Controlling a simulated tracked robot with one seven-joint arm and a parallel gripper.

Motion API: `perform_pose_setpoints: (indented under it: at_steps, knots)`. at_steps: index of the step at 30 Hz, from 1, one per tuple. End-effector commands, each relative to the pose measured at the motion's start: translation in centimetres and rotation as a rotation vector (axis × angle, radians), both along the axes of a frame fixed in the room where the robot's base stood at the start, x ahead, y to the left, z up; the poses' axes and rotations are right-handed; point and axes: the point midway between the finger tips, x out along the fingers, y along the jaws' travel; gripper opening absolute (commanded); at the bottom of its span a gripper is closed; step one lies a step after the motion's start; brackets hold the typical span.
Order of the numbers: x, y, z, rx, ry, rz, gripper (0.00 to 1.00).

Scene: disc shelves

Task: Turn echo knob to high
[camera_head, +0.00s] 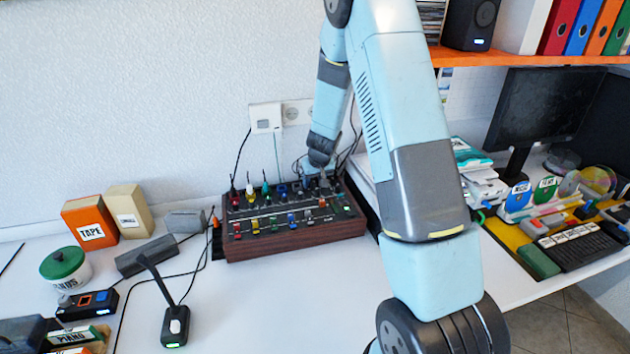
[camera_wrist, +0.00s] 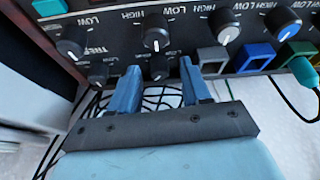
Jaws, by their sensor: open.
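The dark mixer with wooden sides (camera_head: 293,245) sits on the white desk against the wall. My gripper (camera_head: 316,181) is above its back edge in the head view, where my arm partly covers the panel. In the wrist view my gripper (camera_wrist: 160,68) is open, with two blue fingers apart and nothing held. A small black knob (camera_wrist: 158,67) lies between or just beyond the fingertips; contact cannot be told. A larger black knob (camera_wrist: 156,33) with a white pointer is beyond it, between LOW and HIGH labels. No echo label is readable, so I cannot tell the echo knob.
More knobs stand close by, at left (camera_wrist: 71,43) and right (camera_wrist: 224,26). Coloured plugs (camera_head: 250,190) and cables rise from the mixer's back. A desk microphone (camera_head: 175,325) stands at front left. A shelf (camera_head: 530,58) and monitor (camera_head: 545,105) are at right.

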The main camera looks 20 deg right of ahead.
Motion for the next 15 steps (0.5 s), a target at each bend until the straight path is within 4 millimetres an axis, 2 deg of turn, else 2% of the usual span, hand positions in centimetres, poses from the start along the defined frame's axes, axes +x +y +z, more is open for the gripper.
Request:
perform_pose_setpoints:
  at_steps: [2, 15]
  knots:
    - [-0.01, 0.00, 0.01, 0.000, 0.000, 0.000, 0.46]
    - [-0.02, -0.03, 0.01, 0.000, 0.001, 0.000, 0.04]
